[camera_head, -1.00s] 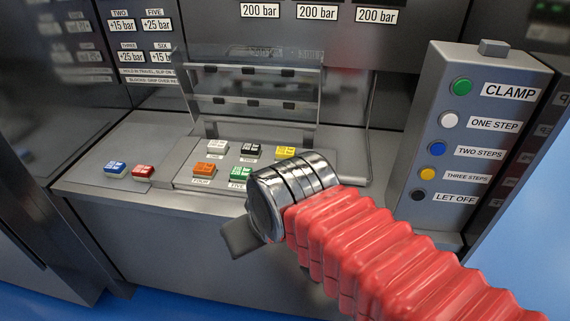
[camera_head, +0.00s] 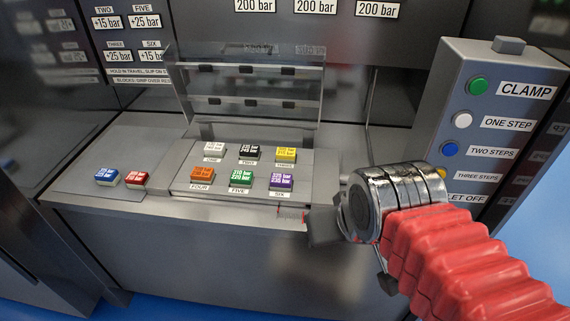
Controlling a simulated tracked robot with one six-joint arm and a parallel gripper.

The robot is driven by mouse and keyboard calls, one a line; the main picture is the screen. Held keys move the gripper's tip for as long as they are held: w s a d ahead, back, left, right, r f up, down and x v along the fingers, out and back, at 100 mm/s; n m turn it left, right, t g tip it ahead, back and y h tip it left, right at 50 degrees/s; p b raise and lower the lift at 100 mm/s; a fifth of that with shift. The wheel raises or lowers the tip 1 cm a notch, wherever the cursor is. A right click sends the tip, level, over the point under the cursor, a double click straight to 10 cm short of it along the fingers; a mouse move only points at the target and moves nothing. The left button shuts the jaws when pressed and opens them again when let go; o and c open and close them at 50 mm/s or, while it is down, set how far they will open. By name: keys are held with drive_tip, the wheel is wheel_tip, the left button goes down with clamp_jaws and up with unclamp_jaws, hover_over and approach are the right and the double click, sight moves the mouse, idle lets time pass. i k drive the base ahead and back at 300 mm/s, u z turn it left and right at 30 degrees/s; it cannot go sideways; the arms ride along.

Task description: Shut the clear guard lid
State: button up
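The clear guard lid (camera_head: 250,87) stands open, tilted up behind the panel (camera_head: 221,185) of labelled blocks. Small dark pieces run in two rows across it. The blocks below are uncovered: white, black and yellow behind, orange, green and purple (camera_head: 282,181) in front. My gripper (camera_head: 322,226) is at the right, by the counter's front edge, right of and below the purple block and apart from the lid. One dark finger shows clearly; the wrist hides much of the rest, so its opening cannot be told. I see nothing held.
A small red-marked piece (camera_head: 290,214) is at the counter's front edge.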

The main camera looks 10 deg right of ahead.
sight(172, 66)
drive_tip(key=z, duration=1)
drive_tip(key=k, duration=0.85)
drive_tip(key=u, duration=0.85)
drive_tip(key=i, duration=1)
drive_tip(key=u, duration=0.05)
